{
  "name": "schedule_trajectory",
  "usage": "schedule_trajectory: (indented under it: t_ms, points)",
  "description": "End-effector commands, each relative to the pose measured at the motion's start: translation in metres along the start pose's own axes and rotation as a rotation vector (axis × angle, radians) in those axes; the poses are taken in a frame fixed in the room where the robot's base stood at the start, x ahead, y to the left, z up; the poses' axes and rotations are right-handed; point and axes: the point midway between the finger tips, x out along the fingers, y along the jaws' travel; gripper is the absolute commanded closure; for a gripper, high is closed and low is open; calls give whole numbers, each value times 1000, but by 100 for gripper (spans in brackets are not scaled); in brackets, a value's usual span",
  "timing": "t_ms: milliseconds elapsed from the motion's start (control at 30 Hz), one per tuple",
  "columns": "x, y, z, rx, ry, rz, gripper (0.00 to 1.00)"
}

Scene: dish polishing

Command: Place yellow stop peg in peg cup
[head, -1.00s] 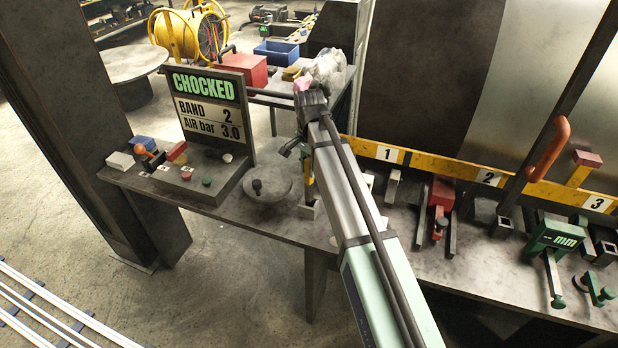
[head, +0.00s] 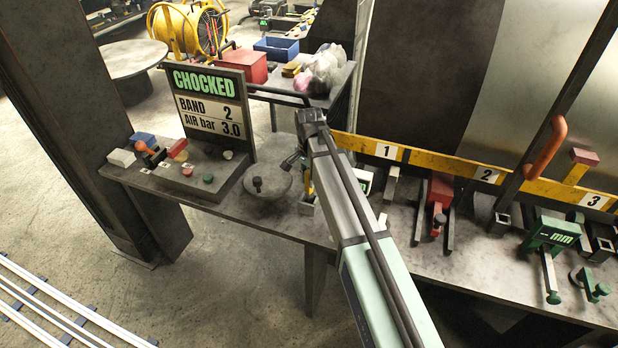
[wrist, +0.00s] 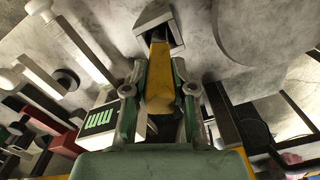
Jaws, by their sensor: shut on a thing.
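The yellow stop peg (wrist: 159,80) is held between the two fingers of my gripper (wrist: 160,100) in the wrist view. The far end of the peg lies at the square mouth of the grey peg cup (wrist: 150,17), overlapping its dark opening. I cannot tell how deep it sits. In the head view a sliver of the yellow peg (head: 309,188) shows beside my arm, above the pale cup (head: 306,208) on the bench. My gripper is mostly hidden behind my arm there.
A round grey dish with a black knob (head: 268,188) stands left of the cup. The CHOCKED sign (head: 210,100) and control box are further left. Red (head: 438,195) and green (head: 553,235) fixtures line the bench to the right, before the numbered yellow rail (head: 450,165).

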Motion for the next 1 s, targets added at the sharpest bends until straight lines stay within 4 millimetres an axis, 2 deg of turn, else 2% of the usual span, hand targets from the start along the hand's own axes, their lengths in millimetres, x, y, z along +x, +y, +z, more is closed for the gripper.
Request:
schedule_trajectory:
  t_ms: [33, 67, 100, 133, 567, 767, 1000]
  points:
    - [2, 0, 0, 0, 0, 0, 100]
    - [2, 0, 0, 0, 0, 0, 72]
    - [2, 0, 0, 0, 0, 0, 58]
    - [2, 0, 0, 0, 0, 0, 50]
    - [-4, 0, 0, 0, 1, -1, 50]
    - [-27, -1, 0, 0, 2, -2, 50]
    - [-70, -1, -1, 0, 1, -2, 50]
